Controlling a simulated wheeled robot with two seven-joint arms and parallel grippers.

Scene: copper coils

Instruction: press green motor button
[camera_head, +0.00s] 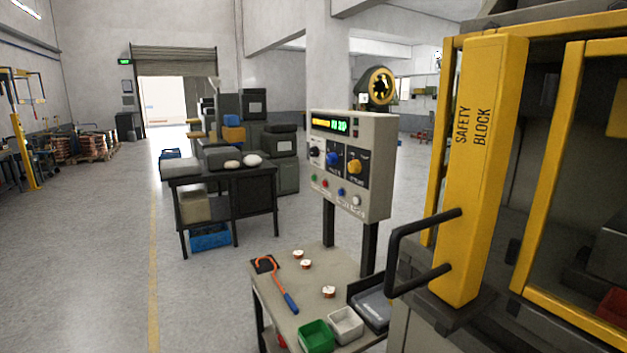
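A grey control panel (378,150) stands on dark posts behind a small table, right of the picture's middle. A small green button (313,177) sits at the left end of its lower row. A red button (325,183), a blue button (341,191) and a white button (356,200) follow to the right. Above them are a black knob, a blue knob (333,159) and an orange knob (354,167). A lit display (335,126) shows green and orange characters. The button labels are too small to read. Neither of my grippers is in view.
The small table (283,298) holds copper coils (305,264), an orange-and-blue hooked tool (290,301), a green bin (316,336) and a white bin (346,325). A yellow safety block (482,170) and black handle (392,262) stand close at right.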

